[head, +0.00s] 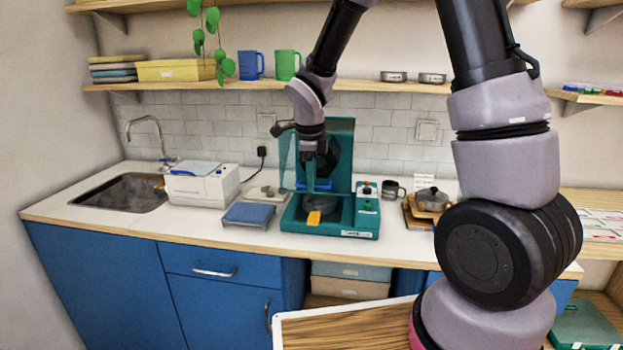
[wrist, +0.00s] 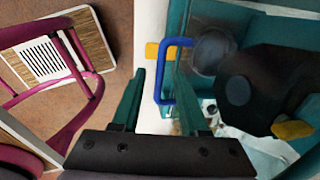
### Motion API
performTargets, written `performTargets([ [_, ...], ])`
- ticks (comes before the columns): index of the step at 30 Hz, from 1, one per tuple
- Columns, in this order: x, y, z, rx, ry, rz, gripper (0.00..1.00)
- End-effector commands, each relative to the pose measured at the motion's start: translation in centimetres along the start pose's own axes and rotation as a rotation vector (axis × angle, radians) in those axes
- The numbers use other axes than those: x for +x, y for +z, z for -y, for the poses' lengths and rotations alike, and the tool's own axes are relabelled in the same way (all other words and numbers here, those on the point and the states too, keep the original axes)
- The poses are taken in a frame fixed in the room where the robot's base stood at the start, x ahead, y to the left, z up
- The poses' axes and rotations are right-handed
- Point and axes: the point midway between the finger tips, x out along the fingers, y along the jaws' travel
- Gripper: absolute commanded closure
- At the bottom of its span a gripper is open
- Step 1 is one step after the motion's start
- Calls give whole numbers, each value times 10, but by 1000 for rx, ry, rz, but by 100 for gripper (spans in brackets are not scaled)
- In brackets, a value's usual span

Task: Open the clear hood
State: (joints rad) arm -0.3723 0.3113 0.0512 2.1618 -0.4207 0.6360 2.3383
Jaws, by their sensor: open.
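The clear hood's blue handle (head: 314,186) is at the front of the teal machine (head: 360,229) on the counter. The handle also shows in the wrist view (wrist: 161,84), as a bent blue loop. The clear hood itself is hard to make out; a faint greenish pane (head: 287,163) shows at the machine's left. My gripper (head: 311,178) is over the machine front, pointing down. In the wrist view its fingers (wrist: 160,68) are apart, with one bar of the handle showing between them; I cannot tell whether they touch it. My arm hides part of the hood.
A yellow tab (head: 314,217) sits at the machine's front. A blue-topped scale (head: 249,214) and a white box device (head: 203,186) stand left. A black mug (head: 394,189) and a pot (head: 432,199) stand right. A shelf (head: 300,85) runs above.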

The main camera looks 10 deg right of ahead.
Motion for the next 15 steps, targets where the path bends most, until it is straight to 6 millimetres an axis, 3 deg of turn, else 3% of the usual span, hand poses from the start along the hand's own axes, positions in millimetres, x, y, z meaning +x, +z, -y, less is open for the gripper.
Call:
performTargets([
  [4, 0, 0, 0, 0, 0, 0, 56],
  [5, 0, 0, 0, 0, 0, 0, 64],
  [6, 0, 0, 0, 0, 0, 0, 79],
  [8, 0, 0, 0, 0, 0, 0, 100],
  [15, -1, 0, 0, 0, -1, 0, 100],
])
